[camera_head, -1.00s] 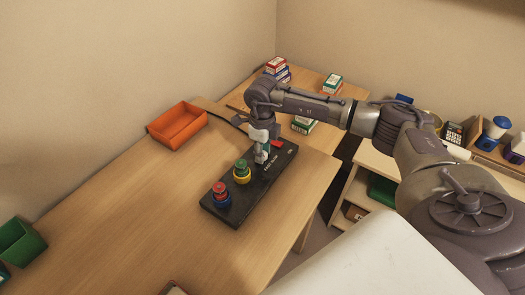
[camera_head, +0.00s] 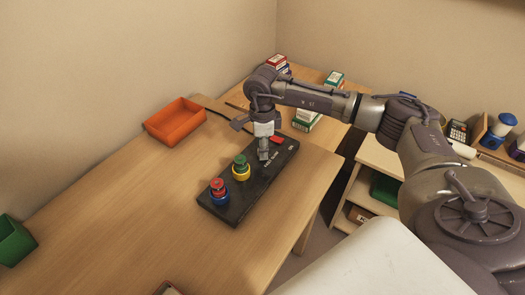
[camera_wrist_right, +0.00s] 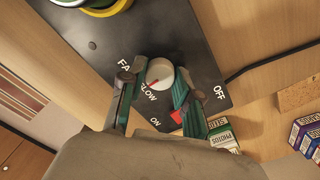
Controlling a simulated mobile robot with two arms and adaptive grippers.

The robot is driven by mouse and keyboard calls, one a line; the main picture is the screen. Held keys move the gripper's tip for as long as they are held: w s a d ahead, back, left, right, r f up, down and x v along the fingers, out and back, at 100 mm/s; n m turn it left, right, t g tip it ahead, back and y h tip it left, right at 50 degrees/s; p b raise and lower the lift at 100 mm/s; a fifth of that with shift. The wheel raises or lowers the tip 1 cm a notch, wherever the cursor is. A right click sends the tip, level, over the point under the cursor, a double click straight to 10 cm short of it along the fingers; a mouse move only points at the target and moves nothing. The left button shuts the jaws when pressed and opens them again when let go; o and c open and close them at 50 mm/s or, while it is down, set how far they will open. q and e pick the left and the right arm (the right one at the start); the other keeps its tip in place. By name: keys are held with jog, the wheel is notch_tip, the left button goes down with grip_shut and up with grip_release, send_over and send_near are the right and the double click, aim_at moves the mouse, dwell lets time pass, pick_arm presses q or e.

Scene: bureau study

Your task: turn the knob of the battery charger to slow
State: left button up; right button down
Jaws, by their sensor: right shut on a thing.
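The battery charger (camera_head: 238,207) is a long black box lying on the wooden desk. My right gripper (camera_head: 264,153) points down at its far part. In the right wrist view the white round knob (camera_wrist_right: 161,71) sits between the two fingers of my right gripper (camera_wrist_right: 156,78), which is shut on it. The knob's red pointer line is directed down-left, at the word SLOW (camera_wrist_right: 147,92). FAST is partly hidden behind a finger. A red switch (camera_wrist_right: 177,117) lies between ON and OFF. In the head view the gripper hides the knob. My left gripper is not in view.
A red-and-blue round stack (camera_head: 219,189) and a green-and-yellow one (camera_head: 241,167) stand on the charger. An orange tray (camera_head: 175,122) lies beyond it, near the wall. A green bin (camera_head: 15,240) is at far left. The desk left of the charger is clear.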

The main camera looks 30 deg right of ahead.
jog(key=n+b, duration=0.2)
jog(key=n, duration=0.3)
jog(key=shift+r+n, duration=0.1)
jog(key=shift+n, duration=0.2)
dwell(0.4)
jog(key=c, duration=0.8)
grip_release()
notch_tip(320, 180, up, 12)
